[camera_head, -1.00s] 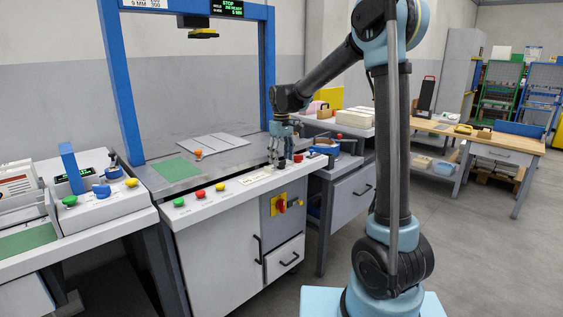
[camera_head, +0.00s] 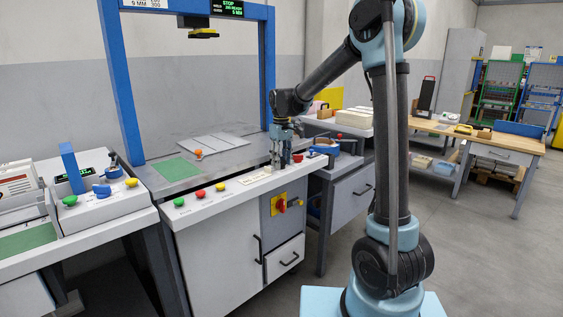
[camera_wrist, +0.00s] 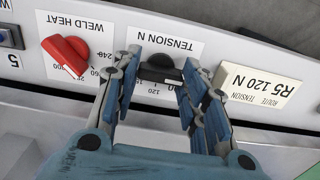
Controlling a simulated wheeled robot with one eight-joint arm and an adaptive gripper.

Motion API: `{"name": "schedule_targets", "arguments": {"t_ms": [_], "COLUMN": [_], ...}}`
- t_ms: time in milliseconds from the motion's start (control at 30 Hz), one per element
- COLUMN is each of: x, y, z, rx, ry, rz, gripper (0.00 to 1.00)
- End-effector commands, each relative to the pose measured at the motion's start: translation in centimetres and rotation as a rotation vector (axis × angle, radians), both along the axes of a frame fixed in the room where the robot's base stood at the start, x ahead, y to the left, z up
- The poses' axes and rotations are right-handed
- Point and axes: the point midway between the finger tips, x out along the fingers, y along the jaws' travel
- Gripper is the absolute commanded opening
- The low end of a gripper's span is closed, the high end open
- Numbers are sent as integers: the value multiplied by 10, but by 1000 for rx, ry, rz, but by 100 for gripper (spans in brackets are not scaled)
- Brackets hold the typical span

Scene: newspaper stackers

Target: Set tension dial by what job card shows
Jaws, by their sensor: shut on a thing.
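The tension dial (camera_wrist: 160,72) is a black knob under the "TENSION N" lettering, upside down in the wrist view. My gripper (camera_wrist: 160,66) has its two blue fingers on either side of the knob, shut on it. A "120" scale mark shows below the knob; other marks are partly covered, and I cannot tell the dial's exact setting. The job card (camera_wrist: 260,86), cream and reading "R5 120 N, route tension", lies just right of the fingers. In the head view my gripper (camera_head: 281,164) is down at the white front panel, with the card (camera_head: 254,178) to its left.
The red weld heat knob (camera_wrist: 66,54) sits close left of the fingers in the wrist view. Green, red and yellow buttons (camera_head: 200,194) line the panel's left part. A blue frame (camera_head: 122,90) stands over the machine. Floor to the right is open.

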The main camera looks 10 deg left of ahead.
Motion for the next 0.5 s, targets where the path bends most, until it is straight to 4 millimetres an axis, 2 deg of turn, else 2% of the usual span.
{"name": "schedule_targets", "arguments": {"t_ms": [267, 500], "x": [1, 2], "y": [-1, -2], "z": [0, 0], "rx": [-2, -3], "ry": [-2, -3], "rz": [-125, -332], "gripper": [16, 16]}}
